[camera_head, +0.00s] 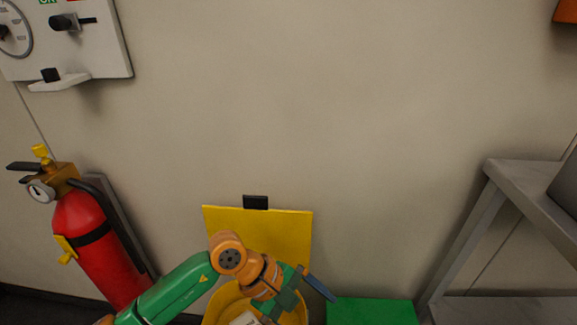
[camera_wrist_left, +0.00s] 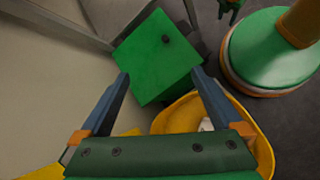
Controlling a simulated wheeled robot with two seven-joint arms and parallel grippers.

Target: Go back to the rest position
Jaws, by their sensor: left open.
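My left arm reaches in from the lower left in the head view. Its gripper (camera_head: 300,303) is over the yellow bin (camera_head: 211,306), whose yellow lid (camera_head: 285,232) stands raised against the wall. In the left wrist view the two blue fingers of the left gripper (camera_wrist_left: 160,77) are spread wide with nothing between them. The yellow bin (camera_wrist_left: 262,150) is below the right finger and has a white item (camera_wrist_left: 206,124) inside, partly hidden.
A green box (camera_head: 372,312) stands right of the bin; it also shows beyond the fingers in the left wrist view (camera_wrist_left: 152,58). A red fire extinguisher (camera_head: 92,245) is at the left. A grey metal frame (camera_head: 520,180) is at the right.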

